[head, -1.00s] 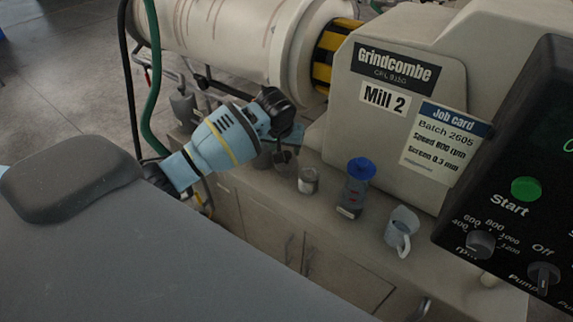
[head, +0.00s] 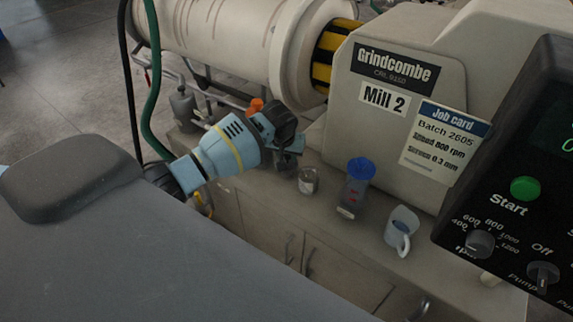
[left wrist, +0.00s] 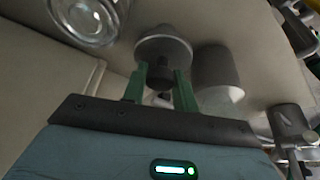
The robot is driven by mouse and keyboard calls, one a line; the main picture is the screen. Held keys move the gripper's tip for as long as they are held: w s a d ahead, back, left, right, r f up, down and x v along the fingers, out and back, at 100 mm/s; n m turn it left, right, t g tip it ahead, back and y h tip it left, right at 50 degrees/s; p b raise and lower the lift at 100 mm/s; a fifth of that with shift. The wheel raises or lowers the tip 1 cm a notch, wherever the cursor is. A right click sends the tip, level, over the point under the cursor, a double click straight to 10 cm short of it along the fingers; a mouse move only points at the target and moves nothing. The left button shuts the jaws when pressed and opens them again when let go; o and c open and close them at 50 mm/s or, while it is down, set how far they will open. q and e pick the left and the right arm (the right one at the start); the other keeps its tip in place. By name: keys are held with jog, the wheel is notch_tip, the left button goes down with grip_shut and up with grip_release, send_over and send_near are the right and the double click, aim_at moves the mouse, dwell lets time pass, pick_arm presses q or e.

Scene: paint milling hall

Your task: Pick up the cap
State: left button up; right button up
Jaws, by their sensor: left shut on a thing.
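The cap (left wrist: 163,48) is a dull grey piece with a wide round flange and a narrower part. In the left wrist view it sits at the tips of my left gripper's green fingers (left wrist: 162,82), which are shut on it. In the head view my left gripper (head: 288,158) is over the bench, left of a small glass jar. There the wrist hides most of the fingers, and I cannot make out the cap clearly. My right gripper is in neither view.
The glass jar (head: 308,181) also shows in the wrist view (left wrist: 88,18). A grey cylinder (left wrist: 215,75) stands close beside the cap. A blue-lidded container (head: 355,188) and a mug (head: 401,230) stand to the right. Mill 2's housing (head: 395,150) rises behind.

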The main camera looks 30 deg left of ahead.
pick_arm(q)
jog(key=shift+r, duration=0.1)
grip_shut()
jog(key=shift+r, duration=0.4)
notch_tip(320, 180, up, 2)
jog(key=shift+w+r, duration=0.1)
jog(key=shift+r, duration=0.1)
jog(key=s+a+r, duration=0.1)
jog(key=s+a, duration=0.1)
jog(key=s, duration=0.5)
jog(key=s+a, duration=0.2)
jog(key=s, duration=0.6)
jog(key=shift+s+r, duration=0.3)
jog(key=shift+r, duration=0.05)
jog(key=shift+a, duration=0.15)
jog(key=s+d+r+m, duration=0.1)
jog(key=s+d+r, duration=0.1)
jog(key=d, duration=0.7)
jog(key=s+d+r+m+h, duration=0.1)
jog(key=d+r, duration=0.3)
jog(key=d, duration=0.5)
jog(key=shift+s+r+m, duration=0.25)
jog(key=shift+s+m, duration=0.1)
jog(key=shift+m, duration=0.35)
